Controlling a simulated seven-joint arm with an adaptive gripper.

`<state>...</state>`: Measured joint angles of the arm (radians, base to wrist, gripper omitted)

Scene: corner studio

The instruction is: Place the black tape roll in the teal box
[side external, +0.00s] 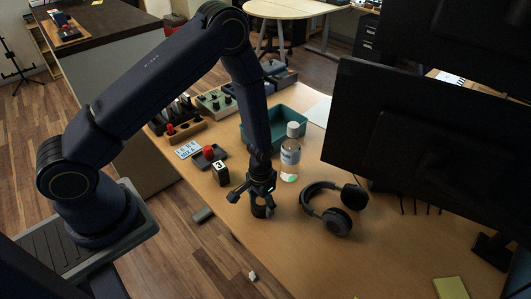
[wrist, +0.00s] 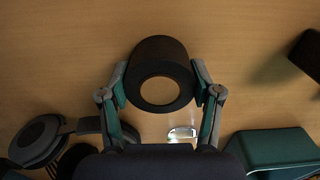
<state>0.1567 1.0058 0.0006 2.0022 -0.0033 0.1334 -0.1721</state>
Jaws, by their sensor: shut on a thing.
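The black tape roll (wrist: 160,47) sits between the two fingers of my gripper (wrist: 160,78) in the wrist view, its round hole facing the camera. My gripper (side external: 257,196) is shut on the roll, low over the desk in the side view. The roll (side external: 261,211) is partly hidden there by the fingers. I cannot tell whether it touches the desk. The teal box (side external: 291,112) stands open on the desk behind my gripper, partly hidden by my arm and a bottle. It also shows at the lower right of the wrist view (wrist: 275,147).
A clear bottle with a white cap (side external: 291,157) stands between my gripper and the box. Black headphones (side external: 333,211) lie to the right. A black number cube (side external: 220,173) and a small tray with a red item (side external: 208,156) are to the left. A large monitor (side external: 415,130) fills the right.

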